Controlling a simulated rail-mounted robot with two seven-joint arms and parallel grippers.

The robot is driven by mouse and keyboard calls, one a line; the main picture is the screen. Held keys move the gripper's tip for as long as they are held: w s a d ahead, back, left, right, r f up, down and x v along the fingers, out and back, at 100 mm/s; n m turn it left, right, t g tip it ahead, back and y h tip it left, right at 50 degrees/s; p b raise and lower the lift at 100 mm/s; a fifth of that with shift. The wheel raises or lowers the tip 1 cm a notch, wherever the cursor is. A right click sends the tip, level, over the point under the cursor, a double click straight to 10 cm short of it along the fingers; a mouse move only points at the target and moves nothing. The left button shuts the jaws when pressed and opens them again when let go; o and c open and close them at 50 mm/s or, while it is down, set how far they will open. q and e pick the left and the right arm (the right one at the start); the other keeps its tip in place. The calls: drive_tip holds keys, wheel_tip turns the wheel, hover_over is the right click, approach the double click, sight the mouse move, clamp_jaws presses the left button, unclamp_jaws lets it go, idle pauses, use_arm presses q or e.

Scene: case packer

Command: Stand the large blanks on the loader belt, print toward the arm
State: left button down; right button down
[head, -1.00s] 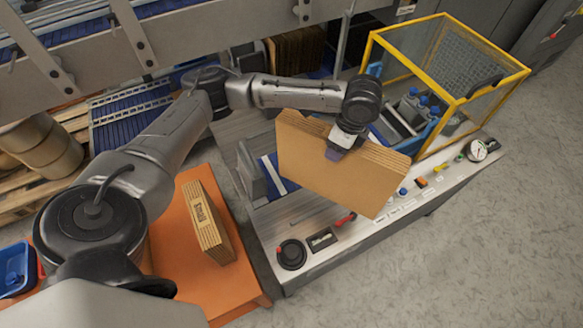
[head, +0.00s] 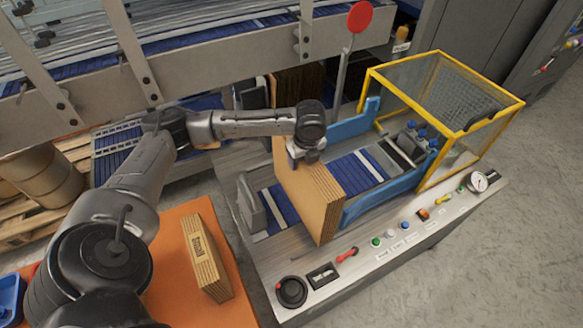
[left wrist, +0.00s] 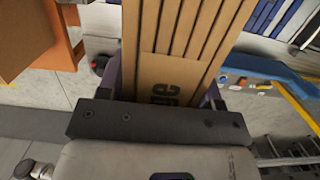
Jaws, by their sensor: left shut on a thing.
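A stack of large brown cardboard blanks (head: 308,198) stands upright across the blue loader belt (head: 358,172). I cannot tell whether its lower edge touches the belt. My left gripper (head: 302,158) is shut on the stack's top edge. In the left wrist view the same blanks (left wrist: 185,35) run away from the gripper (left wrist: 168,98), with dark print on a flap close to the fingers. Another bundle of blanks (head: 206,257), with a printed patch, stands on the orange table (head: 172,225). My right gripper is not in view.
A grey metal plate (head: 251,205) stands at the belt's left end. Blue side guides (head: 392,188) and a yellow-framed guard (head: 441,110) are to the right. Buttons and a gauge (head: 477,181) line the front panel. A conveyor frame (head: 200,62) spans the back.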

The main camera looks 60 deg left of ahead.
use_arm(q)
drive_tip(key=a+f+b, duration=0.1)
drive_tip(key=a+f, duration=0.7)
drive_tip(key=shift+w+f, duration=0.3)
drive_tip(key=shift+w, duration=0.1)
idle(0.3)
drive_tip(key=shift+c, duration=1.4)
unclamp_jaws()
drive_tip(key=shift+f, duration=0.15)
drive_tip(key=r, duration=0.4)
drive_tip(key=d+r, duration=0.1)
drive_tip(key=r, duration=0.3)
drive_tip(key=d+r+p, duration=0.1)
drive_tip(key=r, duration=0.3)
drive_tip(key=shift+a, duration=0.1)
